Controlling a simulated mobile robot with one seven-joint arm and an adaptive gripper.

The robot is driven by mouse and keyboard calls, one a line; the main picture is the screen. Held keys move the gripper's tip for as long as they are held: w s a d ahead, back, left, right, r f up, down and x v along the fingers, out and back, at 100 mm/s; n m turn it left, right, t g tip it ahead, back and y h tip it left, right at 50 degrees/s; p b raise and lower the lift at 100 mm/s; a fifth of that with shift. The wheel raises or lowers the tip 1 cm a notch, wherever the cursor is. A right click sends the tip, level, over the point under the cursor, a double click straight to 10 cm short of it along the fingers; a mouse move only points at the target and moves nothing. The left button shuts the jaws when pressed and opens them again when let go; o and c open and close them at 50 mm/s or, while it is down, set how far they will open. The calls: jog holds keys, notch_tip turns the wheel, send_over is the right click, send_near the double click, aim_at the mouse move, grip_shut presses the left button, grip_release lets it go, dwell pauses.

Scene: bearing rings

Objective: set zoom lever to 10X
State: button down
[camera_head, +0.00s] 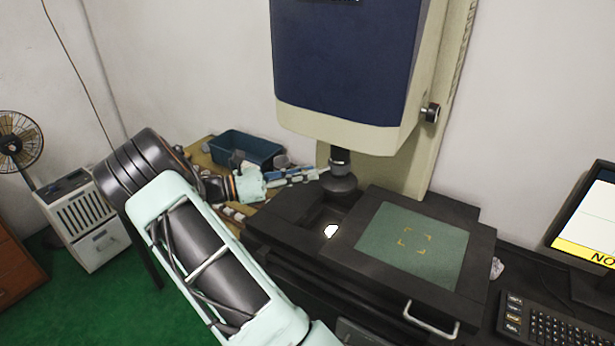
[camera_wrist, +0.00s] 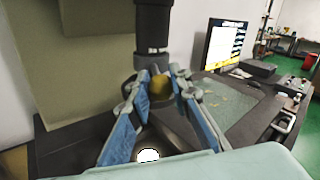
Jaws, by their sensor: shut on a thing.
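The microscope's lens column (camera_head: 340,160) hangs under the blue and cream machine head (camera_head: 350,70). It also shows in the wrist view as a black tube (camera_wrist: 154,30) with a marked ring. A brass-coloured knob (camera_wrist: 159,87), which looks like the end of the zoom lever, sits between my fingertips in the wrist view. My gripper (camera_head: 318,174) reaches in from the left at the lower lens. Its blue-padded fingers (camera_wrist: 158,88) are closed about the knob. The zoom markings are too small to read.
A stage with a green glass plate (camera_head: 385,235) lies right of the lens. A lit white spot (camera_head: 331,231) shows below it. A blue bin (camera_head: 245,148) and small parts stand behind my gripper. A monitor (camera_head: 590,225) and keyboard (camera_head: 545,325) are at the right.

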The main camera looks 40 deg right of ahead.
jog(key=shift+w+d, duration=0.1)
jog(key=shift+w, duration=0.45)
jog(key=shift+r, duration=0.1)
jog(key=c, duration=1.8)
grip_release()
jog(key=shift+o, duration=0.2)
jog(key=v, duration=1.2)
jog(key=shift+s, duration=0.1)
